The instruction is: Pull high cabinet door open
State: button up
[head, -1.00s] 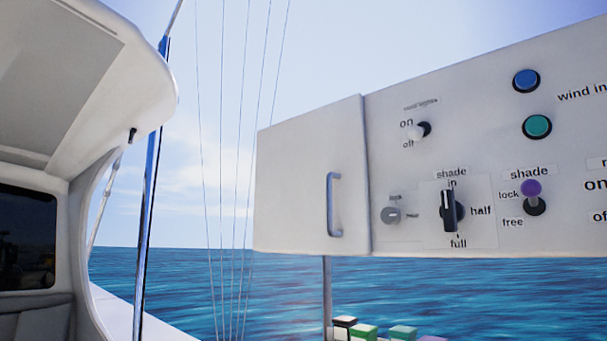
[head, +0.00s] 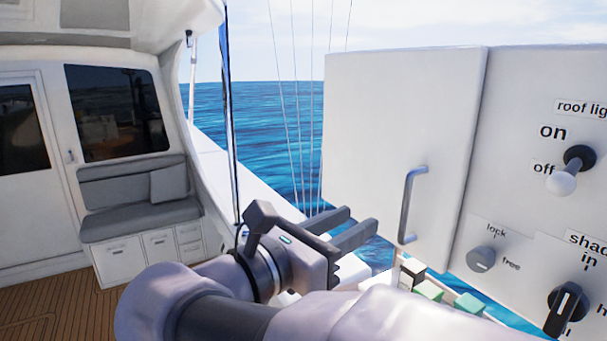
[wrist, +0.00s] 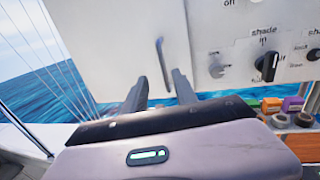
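The high cabinet door (head: 385,130) is a white panel at the left end of the control box, and it looks closed. Its grey vertical bar handle (head: 408,205) is near the door's right edge. My gripper (head: 360,225) is left of the handle in the head view, with its two fingers apart and nothing between them. In the wrist view the fingers of my gripper (wrist: 158,92) point toward the door, and the handle (wrist: 160,62) shows beyond them, in the gap. The gripper seems apart from the handle.
Right of the door, the white panel carries a lock knob (head: 481,259), a roof light switch (head: 570,172) and a shade dial (head: 566,305). Colored blocks (head: 430,290) sit below the box. A grey bench (head: 135,200) and open wooden deck (head: 50,305) are at left.

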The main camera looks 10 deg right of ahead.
aim_at(405, 197)
jog(key=p+x, duration=0.1)
jog(key=x, duration=1.5)
jog(key=shift+s+p, duration=0.1)
jog(key=shift+p, duration=0.2)
jog(key=shift+c, duration=0.2)
grip_shut()
